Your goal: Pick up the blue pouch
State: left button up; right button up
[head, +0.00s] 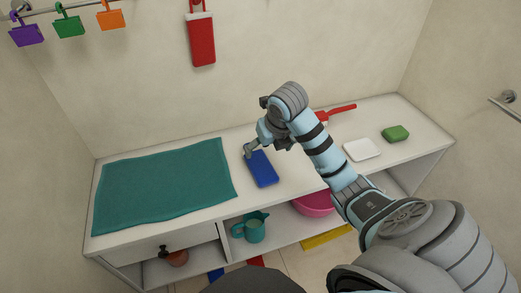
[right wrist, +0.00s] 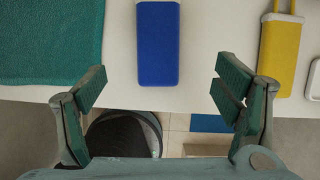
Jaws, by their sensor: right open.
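The blue pouch (head: 262,170) lies flat on the white counter, right of the teal towel. In the right wrist view the blue pouch (right wrist: 158,45) lies upright in the picture, centred between and beyond my fingers. My right gripper (head: 262,146) is over the pouch's far end in the head view and partly covers it. In the right wrist view my right gripper (right wrist: 161,80) is open, with one finger to each side and nothing between them. I cannot tell its exact height above the counter. My left gripper is not in view.
The teal towel (head: 160,187) covers the counter's left. A yellow item with a handle (right wrist: 281,50) lies right of the pouch. A red-handled item (head: 338,111), white dish (head: 361,149) and green block (head: 395,133) are farther right. A red pouch (head: 201,40) hangs on the wall.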

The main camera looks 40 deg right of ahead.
jog(key=b, duration=0.4)
send_over(260, 163)
jog(key=s+a, duration=0.1)
jog(key=s, duration=0.2)
notch_tip(260, 163, down, 6)
jog(key=shift+f, duration=0.1)
jog(key=b+x, duration=0.1)
jog(key=x, duration=0.4)
jog(key=shift+w+d, duration=0.1)
jog(key=shift+w, duration=0.05)
jog(key=c, duration=1.2)
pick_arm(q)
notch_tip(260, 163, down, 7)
pick_arm(e)
jog(key=shift+c, duration=0.2)
notch_tip(260, 163, up, 7)
jog(key=shift+r+p, duration=0.2)
jog(key=shift+p, duration=0.85)
pick_arm(q)
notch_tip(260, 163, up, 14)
jog(key=p, duration=1.2)
pick_arm(e)
notch_tip(260, 163, up, 13)
